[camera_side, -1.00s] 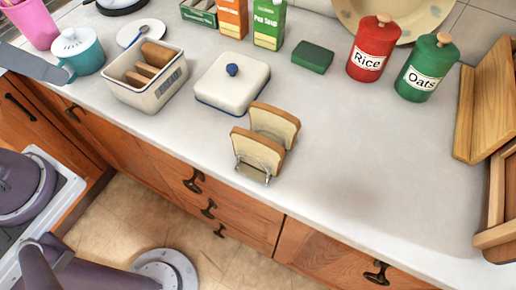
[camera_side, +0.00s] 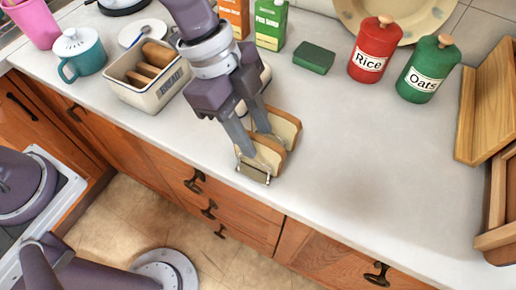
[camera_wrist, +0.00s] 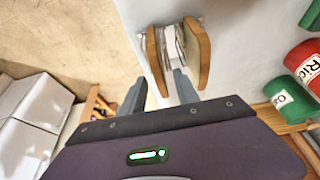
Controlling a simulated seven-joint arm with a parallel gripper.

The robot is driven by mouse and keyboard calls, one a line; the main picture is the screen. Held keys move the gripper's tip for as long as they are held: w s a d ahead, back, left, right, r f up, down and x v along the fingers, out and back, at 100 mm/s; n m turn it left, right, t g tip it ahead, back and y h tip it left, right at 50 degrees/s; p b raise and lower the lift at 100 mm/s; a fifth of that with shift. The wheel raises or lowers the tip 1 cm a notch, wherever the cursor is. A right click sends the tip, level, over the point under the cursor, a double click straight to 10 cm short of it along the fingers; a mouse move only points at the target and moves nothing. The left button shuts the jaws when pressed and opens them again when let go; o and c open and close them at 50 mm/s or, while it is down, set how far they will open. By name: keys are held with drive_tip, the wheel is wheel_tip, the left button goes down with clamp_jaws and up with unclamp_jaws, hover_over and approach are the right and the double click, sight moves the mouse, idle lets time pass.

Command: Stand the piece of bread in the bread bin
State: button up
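Two slices of bread stand upright in a wire toast rack (camera_side: 258,175) near the counter's front edge: a near slice (camera_side: 268,154) and a far slice (camera_side: 287,127). My gripper (camera_side: 254,144) is open and points down at the rack. In the wrist view my gripper (camera_wrist: 160,80) has its left finger outside the near slice (camera_wrist: 155,62) and its right finger in line with the gap before the far slice (camera_wrist: 198,52). I cannot tell whether a finger touches bread. The white bread bin (camera_side: 148,98) stands to the left, with several slices upright in it.
A white butter dish is mostly hidden behind my gripper. A teal mug (camera_side: 80,58) stands left of the bin. A green sponge (camera_side: 314,57), red Rice canister (camera_side: 373,50) and green Oats canister (camera_side: 428,70) stand at the back right. The counter right of the rack is clear.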

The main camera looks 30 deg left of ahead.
drive_tip(key=x, duration=0.2)
drive_tip(key=shift+d+f, duration=0.1)
drive_tip(key=shift+f, duration=0.2)
clamp_jaws()
drive_tip(key=shift+r, duration=0.1)
